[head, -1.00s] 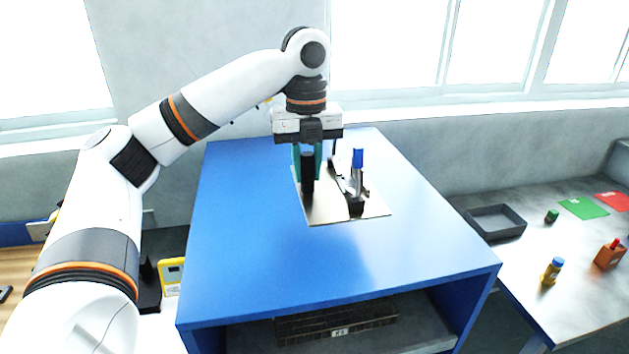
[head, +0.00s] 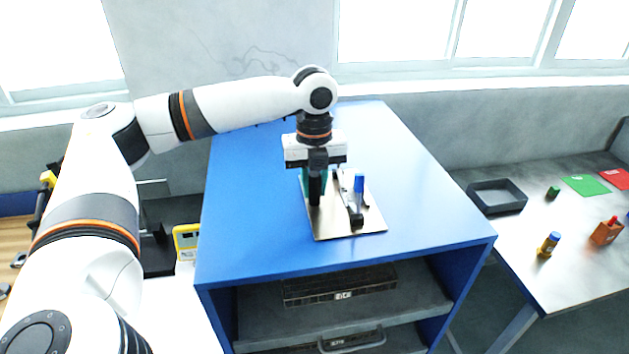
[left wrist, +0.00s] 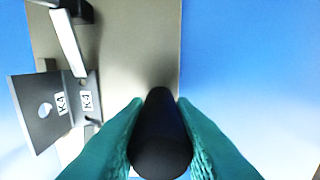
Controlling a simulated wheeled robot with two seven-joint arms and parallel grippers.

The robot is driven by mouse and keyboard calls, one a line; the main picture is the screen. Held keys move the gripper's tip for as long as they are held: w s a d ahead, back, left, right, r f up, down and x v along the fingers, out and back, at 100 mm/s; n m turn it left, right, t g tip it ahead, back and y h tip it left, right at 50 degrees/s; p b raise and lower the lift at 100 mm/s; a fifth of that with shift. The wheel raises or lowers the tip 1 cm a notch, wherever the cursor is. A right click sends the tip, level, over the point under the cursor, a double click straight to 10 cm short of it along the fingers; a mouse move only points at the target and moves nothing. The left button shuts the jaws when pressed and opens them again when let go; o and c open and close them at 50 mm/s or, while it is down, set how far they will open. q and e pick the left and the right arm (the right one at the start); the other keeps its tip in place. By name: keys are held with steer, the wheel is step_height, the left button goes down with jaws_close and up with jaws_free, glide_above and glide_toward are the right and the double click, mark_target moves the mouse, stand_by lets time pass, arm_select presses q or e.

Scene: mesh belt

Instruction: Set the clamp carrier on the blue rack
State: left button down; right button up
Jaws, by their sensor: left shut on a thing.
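The clamp carrier is a flat metal plate (head: 348,226) with a blue-tipped toggle clamp (head: 359,184) and a black grip. It is over the blue rack's top (head: 260,235), near its front half. It looks level; I cannot tell whether it touches the top. My left gripper (head: 315,188) is upright above the plate, shut on the black grip. In the left wrist view its teal fingers (left wrist: 158,108) flank the black grip (left wrist: 160,135), with the plate (left wrist: 135,45) and a bracket labelled K4 (left wrist: 42,108) beside it. My right gripper is not in view.
The rack's lower shelves hold a black case (head: 340,284) and another case with a handle (head: 350,340). The rack top around the plate is clear.

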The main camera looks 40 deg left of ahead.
arm_select(q)
steer(key=c, duration=1.4)
jaws_free()
steer(key=shift+c, duration=0.2)
steer(key=shift+o, duration=1.2)
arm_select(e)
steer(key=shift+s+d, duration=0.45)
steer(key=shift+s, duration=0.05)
arm_select(q)
steer(key=shift+r, duration=0.1)
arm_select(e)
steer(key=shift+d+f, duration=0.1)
